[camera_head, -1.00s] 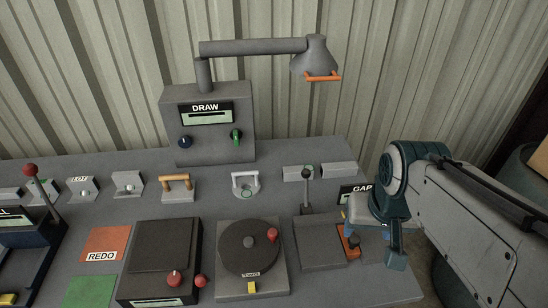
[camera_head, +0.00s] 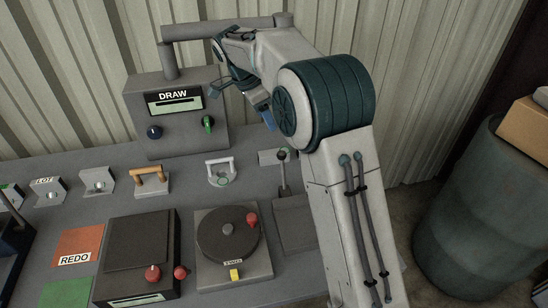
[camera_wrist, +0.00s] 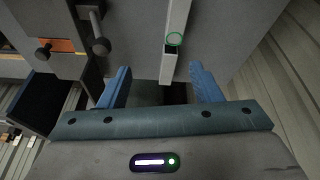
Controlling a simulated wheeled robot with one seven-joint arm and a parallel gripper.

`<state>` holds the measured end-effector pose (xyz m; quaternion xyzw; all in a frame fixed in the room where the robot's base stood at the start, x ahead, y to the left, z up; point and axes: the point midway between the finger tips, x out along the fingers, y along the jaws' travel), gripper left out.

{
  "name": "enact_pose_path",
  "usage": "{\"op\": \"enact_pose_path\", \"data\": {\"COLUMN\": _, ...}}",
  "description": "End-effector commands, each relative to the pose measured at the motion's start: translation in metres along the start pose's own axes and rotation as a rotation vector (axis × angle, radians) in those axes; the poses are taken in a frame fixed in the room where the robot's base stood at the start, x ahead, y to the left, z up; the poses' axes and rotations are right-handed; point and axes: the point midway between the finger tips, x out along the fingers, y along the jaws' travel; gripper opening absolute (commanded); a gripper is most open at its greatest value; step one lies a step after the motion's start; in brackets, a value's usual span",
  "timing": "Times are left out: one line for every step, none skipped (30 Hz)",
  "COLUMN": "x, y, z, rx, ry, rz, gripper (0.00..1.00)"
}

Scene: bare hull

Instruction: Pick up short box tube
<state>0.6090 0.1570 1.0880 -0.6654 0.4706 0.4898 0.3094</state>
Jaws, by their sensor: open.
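A short grey box tube (camera_wrist: 179,18) shows at the upper middle of the wrist view, pale on top with a dark open end. A green ring marks it near that end. In the head view a grey box tube (camera_head: 269,157) lies at the back of the bench, partly hidden by the lever and my arm. My gripper (camera_wrist: 160,68) is open. I see no contact. In the head view my gripper (camera_head: 254,112) is above the bench's back, mostly behind my arm.
A lever (camera_head: 283,165) stands close in front of the tube. A round turntable (camera_head: 228,235) and a dark press box (camera_head: 138,243) are nearer. The DRAW box (camera_head: 175,130) with its lamp arm stands at the back left. A barrel (camera_head: 478,225) is right of the bench.

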Motion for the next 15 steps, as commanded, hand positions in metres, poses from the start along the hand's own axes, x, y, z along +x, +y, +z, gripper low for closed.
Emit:
{"op": "enact_pose_path", "data": {"x": 0.007, "y": -0.013, "z": 0.010, "rx": 0.040, "ry": 0.013, "rz": 0.007, "gripper": 0.58}}
{"op": "enact_pose_path", "data": {"x": 0.009, "y": -0.018, "z": 0.013, "rx": 0.066, "ry": 0.020, "rz": 0.009, "gripper": 0.58}}
{"op": "enact_pose_path", "data": {"x": 0.011, "y": -0.024, "z": 0.018, "rx": 0.095, "ry": 0.029, "rz": 0.012, "gripper": 0.58}}
{"op": "enact_pose_path", "data": {"x": 0.013, "y": -0.027, "z": 0.021, "rx": 0.114, "ry": 0.035, "rz": 0.014, "gripper": 0.58}}
{"op": "enact_pose_path", "data": {"x": 0.014, "y": -0.030, "z": 0.023, "rx": 0.130, "ry": 0.040, "rz": 0.014, "gripper": 0.58}}
{"op": "enact_pose_path", "data": {"x": 0.015, "y": -0.034, "z": 0.025, "rx": 0.148, "ry": 0.045, "rz": 0.016, "gripper": 0.58}}
{"op": "enact_pose_path", "data": {"x": 0.016, "y": -0.035, "z": 0.027, "rx": 0.160, "ry": 0.048, "rz": 0.017, "gripper": 0.58}}
{"op": "enact_pose_path", "data": {"x": 0.018, "y": -0.036, "z": 0.028, "rx": 0.168, "ry": 0.050, "rz": 0.018, "gripper": 0.58}}
{"op": "enact_pose_path", "data": {"x": 0.021, "y": -0.037, "z": 0.029, "rx": 0.176, "ry": 0.053, "rz": 0.019, "gripper": 0.58}}
{"op": "enact_pose_path", "data": {"x": 0.024, "y": -0.038, "z": 0.029, "rx": 0.180, "ry": 0.054, "rz": 0.020, "gripper": 0.58}}
{"op": "enact_pose_path", "data": {"x": 0.028, "y": -0.038, "z": 0.029, "rx": 0.182, "ry": 0.055, "rz": 0.020, "gripper": 0.58}}
{"op": "enact_pose_path", "data": {"x": 0.034, "y": -0.038, "z": 0.028, "rx": 0.183, "ry": 0.055, "rz": 0.021, "gripper": 0.58}}
{"op": "enact_pose_path", "data": {"x": 0.040, "y": -0.038, "z": 0.028, "rx": 0.182, "ry": 0.055, "rz": 0.022, "gripper": 0.58}}
{"op": "enact_pose_path", "data": {"x": 0.046, "y": -0.037, "z": 0.027, "rx": 0.182, "ry": 0.055, "rz": 0.022, "gripper": 0.58}}
{"op": "enact_pose_path", "data": {"x": 0.054, "y": -0.037, "z": 0.026, "rx": 0.182, "ry": 0.055, "rz": 0.022, "gripper": 0.58}}
